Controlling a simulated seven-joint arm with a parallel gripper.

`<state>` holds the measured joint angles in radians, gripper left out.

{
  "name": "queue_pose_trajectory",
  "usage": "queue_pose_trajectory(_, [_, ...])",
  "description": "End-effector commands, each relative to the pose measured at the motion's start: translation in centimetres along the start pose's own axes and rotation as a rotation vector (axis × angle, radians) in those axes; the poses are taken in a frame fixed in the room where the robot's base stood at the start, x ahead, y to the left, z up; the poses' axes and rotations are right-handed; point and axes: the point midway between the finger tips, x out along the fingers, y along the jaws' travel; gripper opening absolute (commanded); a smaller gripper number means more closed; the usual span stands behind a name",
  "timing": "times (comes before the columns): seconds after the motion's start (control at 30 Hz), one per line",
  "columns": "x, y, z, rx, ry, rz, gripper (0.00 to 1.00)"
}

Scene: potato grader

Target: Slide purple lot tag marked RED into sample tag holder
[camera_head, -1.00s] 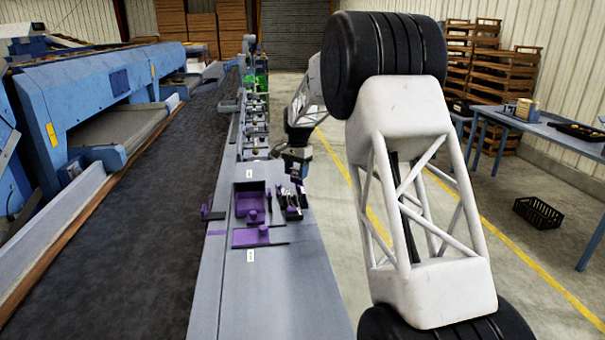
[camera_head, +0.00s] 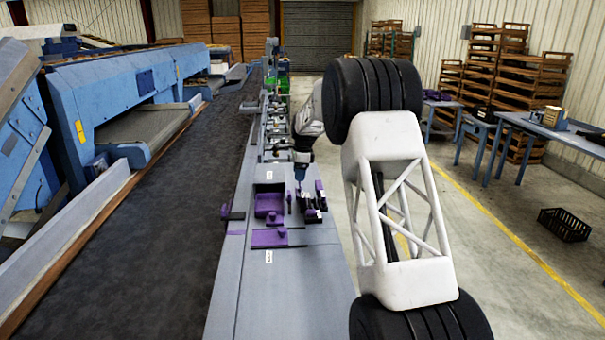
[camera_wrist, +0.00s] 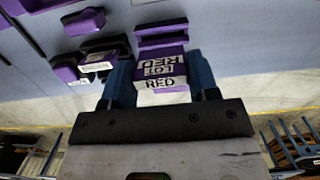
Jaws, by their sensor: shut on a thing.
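My gripper (camera_wrist: 160,66) has its two blue fingers on either side of a purple lot tag (camera_wrist: 161,67), shut on it. The tag carries the marking LOT RED and a white strip reading RED. A purple piece (camera_wrist: 162,34) with a slot-like dark band lies just beyond the tag in the wrist view. I cannot tell whether it is the sample tag holder, or whether the tag touches it. In the head view my gripper (camera_head: 301,176) is low over the right side of the grey bench, by a dark and purple cluster (camera_head: 313,205); the held tag is too small to make out there.
Black and purple pieces with white labels (camera_wrist: 96,62) sit left of the tag in the wrist view. A purple tray (camera_head: 268,203) and a flat purple plate with a knob (camera_head: 268,238) lie on the bench (camera_head: 290,285). The bench front is clear. A dark conveyor belt (camera_head: 130,230) runs at left.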

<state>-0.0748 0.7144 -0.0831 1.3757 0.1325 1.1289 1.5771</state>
Motion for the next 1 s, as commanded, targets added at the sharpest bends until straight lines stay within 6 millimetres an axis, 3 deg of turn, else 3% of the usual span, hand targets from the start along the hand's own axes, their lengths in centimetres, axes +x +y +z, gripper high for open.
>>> queue_pose_trajectory(0.47, [0.2,-0.1,0.1,0.013,-0.001,0.000,0.34])
queue_pose_trajectory(1.0, [2.1,-0.1,-0.2,0.012,-0.001,0.000,0.34])
